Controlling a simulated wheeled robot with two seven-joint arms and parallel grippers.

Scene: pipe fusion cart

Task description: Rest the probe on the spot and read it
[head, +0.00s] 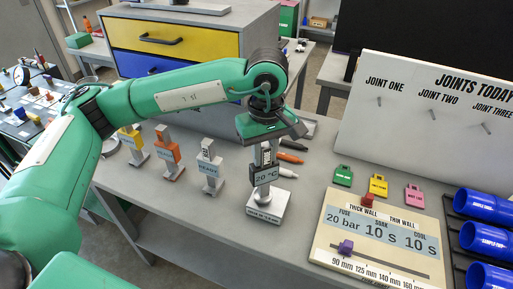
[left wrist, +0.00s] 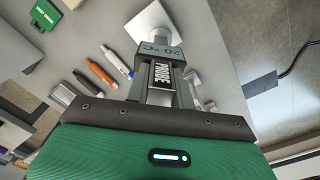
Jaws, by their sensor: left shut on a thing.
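The probe (head: 264,175) is a grey upright tool with a small display that reads 20 °C. My left gripper (head: 265,150) is shut on its upper part. In the left wrist view the probe (left wrist: 160,50) is marked PROBE and stands between the fingers of my left gripper (left wrist: 161,80). Below it is a pale square plate (head: 267,208) with small lettering on its front edge that I cannot read fully. It also shows in the left wrist view (left wrist: 146,24). The probe's lower end lines up with this plate; I cannot tell whether they touch. My right gripper is not in view.
Three tagged tools, yellow (head: 132,146), orange (head: 167,152) and grey (head: 208,172), stand to the left. Markers (head: 290,157) lie behind the probe. A settings board (head: 376,245), coloured tags (head: 378,185) and blue pipes (head: 486,207) are to the right.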

